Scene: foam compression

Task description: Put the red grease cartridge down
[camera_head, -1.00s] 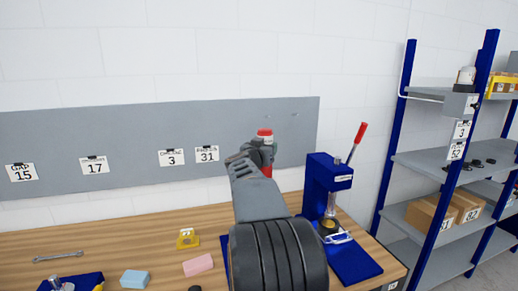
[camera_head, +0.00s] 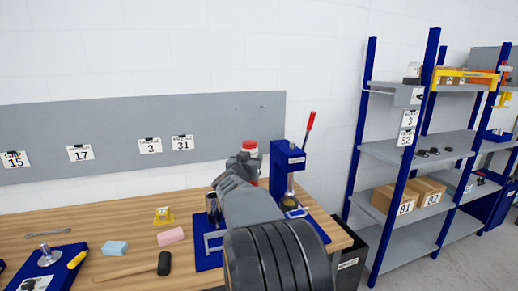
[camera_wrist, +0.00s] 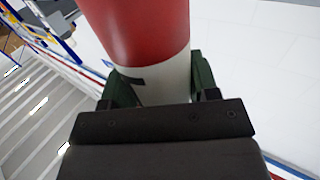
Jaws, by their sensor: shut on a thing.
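The red grease cartridge (camera_head: 250,148) is upright or nearly so in my gripper (camera_head: 246,168), its red-and-white top showing above my arm in the head view. In the wrist view the cartridge (camera_wrist: 140,35) fills the top middle, red with a white band, with the dark green fingers (camera_wrist: 203,75) closed on either side of it. My gripper holds it up over the back right of the workbench (camera_head: 130,205). My arm hides the cartridge's lower part in the head view.
A blue press (camera_head: 287,160) with a red-tipped lever stands just right of my gripper. A mallet (camera_head: 163,264), pink block (camera_head: 170,236), blue block (camera_head: 115,248) and yellow item (camera_head: 164,215) lie on the bench. Shelving (camera_head: 415,155) with boxes stands at right.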

